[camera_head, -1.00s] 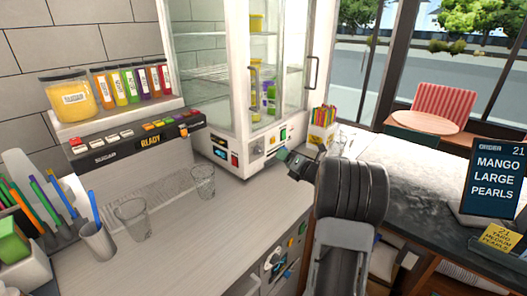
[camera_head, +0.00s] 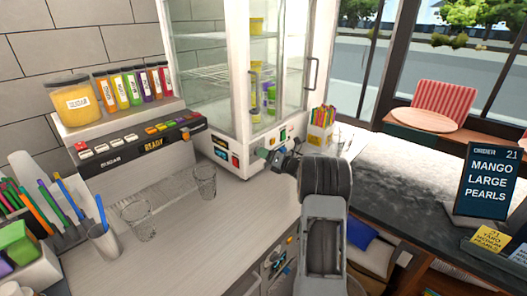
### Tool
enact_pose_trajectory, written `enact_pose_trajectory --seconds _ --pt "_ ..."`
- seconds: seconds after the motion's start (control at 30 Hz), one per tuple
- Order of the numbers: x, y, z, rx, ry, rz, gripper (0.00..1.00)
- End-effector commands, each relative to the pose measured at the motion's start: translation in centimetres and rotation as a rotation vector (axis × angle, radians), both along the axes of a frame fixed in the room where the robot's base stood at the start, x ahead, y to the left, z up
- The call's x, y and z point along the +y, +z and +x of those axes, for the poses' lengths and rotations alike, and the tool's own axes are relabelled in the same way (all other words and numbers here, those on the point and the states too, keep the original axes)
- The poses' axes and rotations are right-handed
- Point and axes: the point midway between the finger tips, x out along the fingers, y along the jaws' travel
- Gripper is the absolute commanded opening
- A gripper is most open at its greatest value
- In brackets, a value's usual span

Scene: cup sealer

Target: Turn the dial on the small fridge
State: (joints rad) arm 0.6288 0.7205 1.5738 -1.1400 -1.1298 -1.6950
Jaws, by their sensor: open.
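The small fridge (camera_head: 240,110) is a white cabinet with glass sides, standing at the back middle of the counter. Its lower front band holds a control panel (camera_head: 283,135) with small coloured parts. My gripper (camera_head: 265,155) is in front of the left part of this panel, with its tip close to the fridge base. It is open, and nothing shows in it. The gripper covers part of the panel, and I cannot pick out the dial clearly. Whether the fingers touch the fridge cannot be told.
Two clear cups (camera_head: 205,181) stand on the counter left of my gripper. A box of coloured straws (camera_head: 320,130) stands right of the fridge. An order screen (camera_head: 488,180) stands at right.

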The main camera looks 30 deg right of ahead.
Motion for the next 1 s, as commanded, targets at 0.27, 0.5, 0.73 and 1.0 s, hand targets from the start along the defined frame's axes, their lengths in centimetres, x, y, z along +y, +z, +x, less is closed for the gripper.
enact_pose_trajectory --seconds 0.27,0.5,0.73,1.0 --pt "0.6 0.0 1.9 0.000 0.000 0.001 0.69" --pt "0.7 0.0 2.0 0.001 -0.001 0.001 0.69" --pt "0.7 0.0 2.0 0.001 -0.001 0.001 0.55" --pt "0.7 0.0 2.0 0.000 0.000 0.001 0.29"
